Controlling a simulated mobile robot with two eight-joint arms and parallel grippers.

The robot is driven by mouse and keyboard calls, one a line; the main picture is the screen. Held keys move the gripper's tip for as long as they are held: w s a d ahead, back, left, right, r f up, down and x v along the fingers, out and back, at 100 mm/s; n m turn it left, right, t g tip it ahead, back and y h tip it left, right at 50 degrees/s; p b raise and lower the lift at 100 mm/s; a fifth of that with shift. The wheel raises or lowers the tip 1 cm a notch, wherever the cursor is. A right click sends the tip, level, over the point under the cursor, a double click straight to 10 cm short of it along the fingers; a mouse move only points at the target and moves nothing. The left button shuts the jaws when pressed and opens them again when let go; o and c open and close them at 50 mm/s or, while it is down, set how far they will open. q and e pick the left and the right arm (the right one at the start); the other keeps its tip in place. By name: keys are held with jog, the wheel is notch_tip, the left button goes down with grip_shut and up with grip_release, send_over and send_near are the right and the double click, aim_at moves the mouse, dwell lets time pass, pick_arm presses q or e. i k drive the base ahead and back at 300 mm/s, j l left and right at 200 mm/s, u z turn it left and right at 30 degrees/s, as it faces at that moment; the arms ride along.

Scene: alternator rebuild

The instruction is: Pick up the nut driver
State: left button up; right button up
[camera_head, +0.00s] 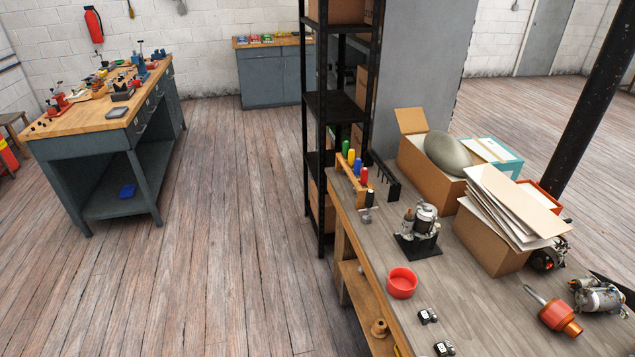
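A small wooden tool rack (347,178) stands at the far left corner of the near workbench (440,275). Several screwdriver-like handles stand upright in it: a green handle (345,147), a yellow handle (351,156), a blue handle (357,165) and a red handle (364,175). A tool with a dark handle (369,199) stands at the rack's near end. I cannot tell which of these is the nut driver, as their tips are hidden or too small. Neither of my grippers shows in the head view.
Behind the rack is a black shelf unit (340,105). On the bench are a stand with a motor part (422,225), a red bowl (402,282), open cardboard boxes (487,243), an orange-red tool (555,313) and an alternator (598,295). The wooden floor (230,230) to the left is clear.

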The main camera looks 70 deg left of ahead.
aim_at(364, 172)
jog(key=u, duration=2.2)
jog(key=i+j+z, duration=0.4)
jog(key=i+j, duration=0.9)
jog(key=i+j+z, duration=0.1)
jog(key=i, duration=0.35)
jog(key=i+j, duration=0.35)
jog(key=i+z, duration=0.05)
